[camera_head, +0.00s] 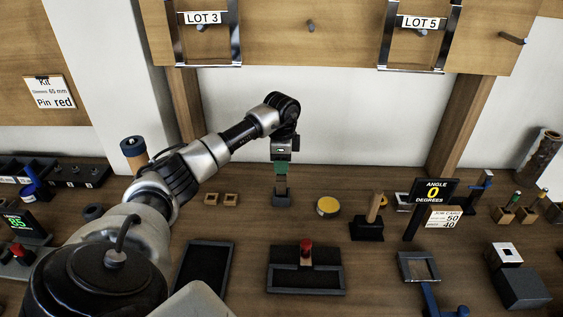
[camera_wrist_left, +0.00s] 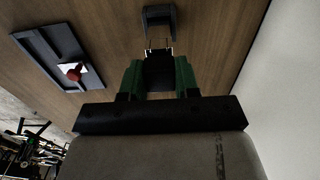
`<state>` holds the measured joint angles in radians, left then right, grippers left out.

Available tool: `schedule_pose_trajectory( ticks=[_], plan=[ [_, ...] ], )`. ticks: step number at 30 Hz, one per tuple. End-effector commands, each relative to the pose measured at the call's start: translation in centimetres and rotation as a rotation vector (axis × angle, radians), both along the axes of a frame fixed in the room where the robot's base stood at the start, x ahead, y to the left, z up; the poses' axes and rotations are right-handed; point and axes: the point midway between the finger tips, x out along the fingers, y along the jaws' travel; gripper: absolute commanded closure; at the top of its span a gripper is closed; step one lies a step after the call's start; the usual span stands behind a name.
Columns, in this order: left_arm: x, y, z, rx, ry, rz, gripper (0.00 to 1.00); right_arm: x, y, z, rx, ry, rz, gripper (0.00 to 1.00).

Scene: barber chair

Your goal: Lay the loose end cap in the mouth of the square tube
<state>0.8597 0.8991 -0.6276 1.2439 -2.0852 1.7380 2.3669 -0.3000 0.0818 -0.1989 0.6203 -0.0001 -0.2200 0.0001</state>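My left gripper (camera_head: 281,175) points down over the back middle of the bench, with green fingers. In the left wrist view its fingers (camera_wrist_left: 159,78) stand on both sides of a dark block (camera_wrist_left: 158,70), which looks like the end cap held between them. Just past the block are thin bright edges and a dark grey holder (camera_wrist_left: 158,15). In the head view a small grey upright piece (camera_head: 281,188), perhaps the square tube, stands right under the fingertips. Its mouth is hidden, and I cannot tell whether cap and tube touch. My right gripper is not in view.
A yellow-topped round tin (camera_head: 328,206) and a wooden peg on a black stand (camera_head: 369,225) are to the right. Two small wooden blocks (camera_head: 221,199) are to the left. Dark trays (camera_head: 204,270) lie in front, one with a red-knobbed piece (camera_head: 305,250). The white wall is close behind.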

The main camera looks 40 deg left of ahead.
Motion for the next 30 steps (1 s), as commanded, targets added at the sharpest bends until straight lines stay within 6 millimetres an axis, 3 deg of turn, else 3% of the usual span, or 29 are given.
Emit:
schedule_pose_trajectory(
  ticks=[1, 6, 17, 30],
  plan=[
    [0.0, 0.0, 0.0, 0.000, 0.000, 0.000, 0.63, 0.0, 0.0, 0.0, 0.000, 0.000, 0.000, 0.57],
    [0.0, 0.0, 0.0, 0.000, 0.000, 0.000, 0.39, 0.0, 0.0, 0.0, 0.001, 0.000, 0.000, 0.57],
    [0.1, 0.0, 0.7, 0.001, -0.002, 0.000, 0.39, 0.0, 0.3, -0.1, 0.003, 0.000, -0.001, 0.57],
    [0.1, 0.0, 8.8, 0.000, -0.004, 0.000, 0.39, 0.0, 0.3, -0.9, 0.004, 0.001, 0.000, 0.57]
  ],
)
